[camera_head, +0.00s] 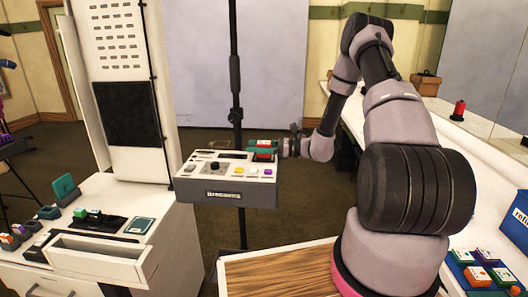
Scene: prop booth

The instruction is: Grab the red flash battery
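A red block (263,157), possibly the flash battery, sits at the back right of a grey console (228,180) with knobs and buttons. My gripper (285,147) is at the console's back right corner, close beside the red block. The fingers are too small and partly hidden, so I cannot tell whether they are open or touch it. Another small red object (459,110) stands upright on the far right white counter.
A white cabinet (110,200) on the left has an open drawer (100,258) and several small coloured packs on top. A blue tray (458,272) of coloured packs and a blue box (517,225) are at lower right. A wooden board (280,275) lies in front.

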